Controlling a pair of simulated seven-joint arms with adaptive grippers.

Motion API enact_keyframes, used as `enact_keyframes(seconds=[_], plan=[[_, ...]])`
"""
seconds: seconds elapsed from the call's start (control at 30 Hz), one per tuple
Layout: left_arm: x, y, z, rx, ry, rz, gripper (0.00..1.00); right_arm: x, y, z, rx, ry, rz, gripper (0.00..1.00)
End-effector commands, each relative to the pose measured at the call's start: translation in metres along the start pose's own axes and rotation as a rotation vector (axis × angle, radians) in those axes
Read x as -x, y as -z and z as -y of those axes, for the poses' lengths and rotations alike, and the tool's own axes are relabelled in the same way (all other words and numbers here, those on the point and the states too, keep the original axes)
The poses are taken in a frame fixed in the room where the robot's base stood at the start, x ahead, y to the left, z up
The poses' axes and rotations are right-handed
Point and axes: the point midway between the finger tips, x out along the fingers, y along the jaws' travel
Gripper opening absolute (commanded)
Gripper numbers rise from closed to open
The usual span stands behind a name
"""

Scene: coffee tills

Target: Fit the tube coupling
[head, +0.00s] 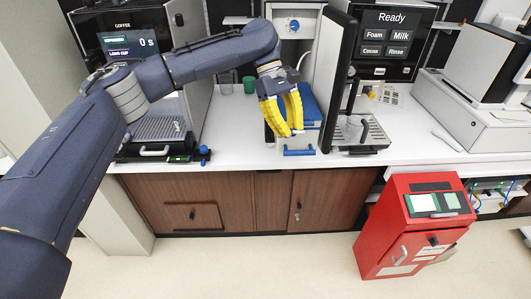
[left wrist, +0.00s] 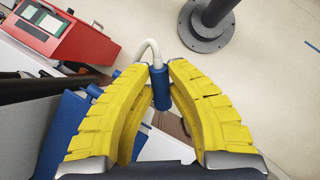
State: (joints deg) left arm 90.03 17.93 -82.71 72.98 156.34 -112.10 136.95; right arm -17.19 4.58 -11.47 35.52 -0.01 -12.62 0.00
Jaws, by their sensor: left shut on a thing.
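My left gripper (head: 290,134) has yellow ribbed fingers and hangs over the counter in front of the middle machine. In the left wrist view the left gripper (left wrist: 160,70) is shut on a blue cylindrical tube coupling (left wrist: 161,88). A white tube (left wrist: 148,50) bends out of the coupling's far end. The fingers hide part of the coupling, and the head view does not show it clearly. A small blue fitting (head: 204,152) sits at the counter's front edge beside the left coffee machine; I cannot tell if it mates with the coupling. My right gripper is not in view.
The left coffee machine (head: 122,42) and right machine (head: 392,32) flank a blue-topped container (head: 310,100). A dark upright panel (head: 340,70) stands close right of my gripper. A green cup (head: 249,84) stands behind. A red box (head: 408,235) stands on the floor.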

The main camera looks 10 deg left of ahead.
Motion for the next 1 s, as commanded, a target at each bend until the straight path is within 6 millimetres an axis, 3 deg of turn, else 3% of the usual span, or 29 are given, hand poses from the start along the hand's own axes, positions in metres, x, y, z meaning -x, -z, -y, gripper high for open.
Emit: enact_keyframes(seconds=[0.1,0.57,0.83,1.0], plan=[[0.021,-0.01,-0.027,0.136,-0.097,0.112,0.0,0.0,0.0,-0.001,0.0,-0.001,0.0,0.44],[0.089,-0.02,-0.093,0.522,-0.522,0.44,0.0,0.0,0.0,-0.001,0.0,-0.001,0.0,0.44],[0.13,-0.006,-0.123,0.67,-0.819,0.6,0.0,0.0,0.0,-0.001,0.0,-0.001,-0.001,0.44],[0.152,0.015,-0.138,0.727,-0.997,0.682,0.0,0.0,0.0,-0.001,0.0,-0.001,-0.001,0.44]])
